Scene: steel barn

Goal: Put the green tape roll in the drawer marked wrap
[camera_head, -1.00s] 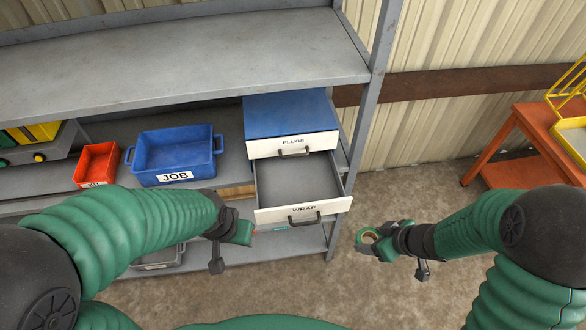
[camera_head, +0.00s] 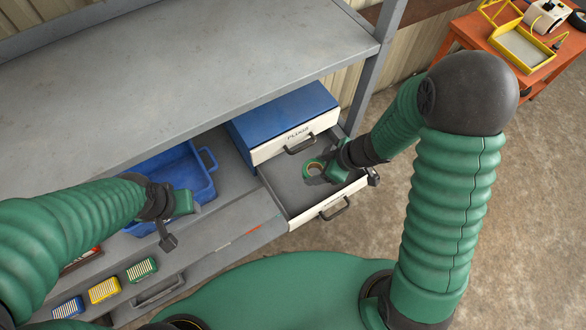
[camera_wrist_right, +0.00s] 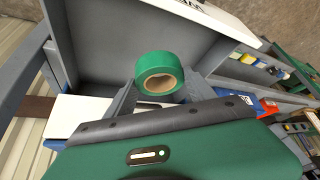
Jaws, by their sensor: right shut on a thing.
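The green tape roll (camera_head: 308,163) is held in my right gripper (camera_head: 318,172), above the floor of the open lower drawer (camera_head: 287,190). In the right wrist view the roll (camera_wrist_right: 153,62) sits between the two grey fingers (camera_wrist_right: 158,88), with the grey drawer interior (camera_wrist_right: 105,45) beyond it. The drawer's WRAP label is hidden in the head view; part of the lettering shows in the wrist view. My left gripper (camera_head: 178,215) hangs in front of the blue JOB bin (camera_head: 155,165); I cannot tell how its fingers stand.
The blue cabinet with the shut PLUGS drawer (camera_head: 297,143) stands directly behind and above the open drawer. A grey shelf (camera_head: 190,60) overhangs it. A shelf post (camera_head: 375,75) rises at the right. Several small coloured boxes (camera_head: 104,290) lie at lower left.

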